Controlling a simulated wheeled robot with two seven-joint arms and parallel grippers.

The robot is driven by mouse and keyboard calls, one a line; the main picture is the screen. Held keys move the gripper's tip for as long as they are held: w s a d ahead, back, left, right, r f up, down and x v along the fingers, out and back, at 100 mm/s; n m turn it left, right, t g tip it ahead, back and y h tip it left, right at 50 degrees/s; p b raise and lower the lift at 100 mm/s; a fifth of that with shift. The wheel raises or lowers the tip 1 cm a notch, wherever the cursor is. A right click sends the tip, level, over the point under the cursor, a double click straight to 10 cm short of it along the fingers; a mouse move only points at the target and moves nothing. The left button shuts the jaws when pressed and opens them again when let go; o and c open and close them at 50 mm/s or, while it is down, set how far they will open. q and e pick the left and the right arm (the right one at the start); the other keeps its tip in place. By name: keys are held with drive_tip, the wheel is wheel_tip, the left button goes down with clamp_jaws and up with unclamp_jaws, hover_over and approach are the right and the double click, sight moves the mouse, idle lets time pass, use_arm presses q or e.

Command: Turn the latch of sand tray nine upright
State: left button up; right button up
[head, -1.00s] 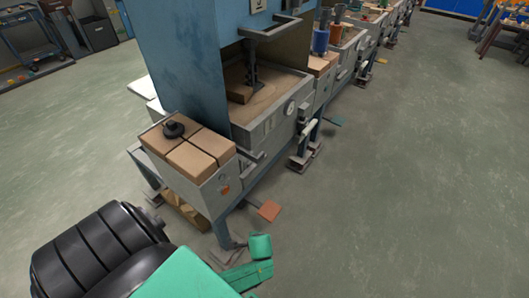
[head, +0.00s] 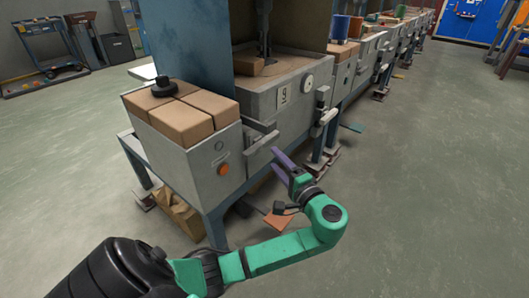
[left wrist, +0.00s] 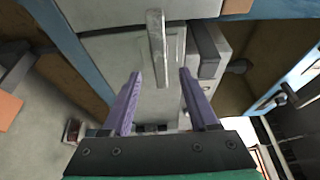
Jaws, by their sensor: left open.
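A grey bar latch (head: 262,142) juts from the front of the grey cabinet below the sand tray (head: 280,97). It looks roughly level rather than upright in the head view. The tray's front carries a small white number label that is too blurred to read surely. My left gripper (head: 278,164), with purple fingers, is open and empty just in front of and to the right of the latch. In the left wrist view the latch (left wrist: 157,45) lies ahead of and between the spread fingers (left wrist: 160,85), apart from them. My right gripper is not in view.
A grey box (head: 190,165) with brown blocks and an orange button stands left of the latch. A pale handle (head: 325,120) sits right of it. An orange pedal (head: 277,221) lies low near my arm. The floor at right is clear.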

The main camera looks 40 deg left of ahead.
sight(264, 147)
use_arm(q)
drive_tip(key=b+x, duration=0.1)
drive_tip(key=x, duration=0.6)
drive_tip(key=shift+w+a, duration=0.15)
drive_tip(key=shift+a, duration=0.25)
drive_tip(key=shift+f, duration=0.1)
clamp_jaws()
drive_tip(key=shift+f, duration=0.1)
idle(0.5)
